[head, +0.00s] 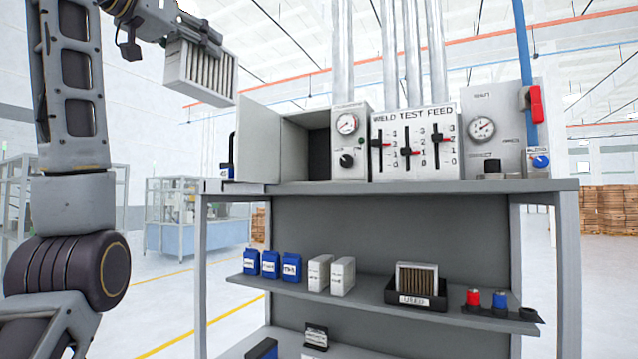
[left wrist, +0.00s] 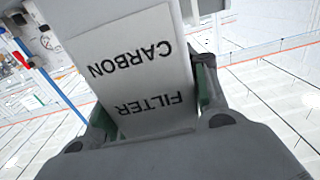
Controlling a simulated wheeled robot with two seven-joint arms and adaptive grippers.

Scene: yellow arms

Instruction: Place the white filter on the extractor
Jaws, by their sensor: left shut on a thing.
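My left gripper (head: 200,36) is high at the upper left of the head view, shut on the white filter (head: 203,76). The filter hangs tilted in the air, its pleated face showing. In the left wrist view, the filter (left wrist: 140,75) reads "CARBON FILTER" upside down, between the fingers. The extractor (head: 347,120) stands on the bench top, with a gauge and a knob on its front. Its door (head: 258,146) is swung open to the left and its chamber (head: 318,152) looks dark and empty. The filter is above and left of the door, apart from it. My right gripper is not in view.
The bench top (head: 420,186) also carries a slider panel (head: 414,143) and a gauge panel (head: 495,130). On the shelf below are blue and white boxes and a black "USED" tray (head: 415,299) holding a pleated filter (head: 416,279). Metal pipes rise behind the panels.

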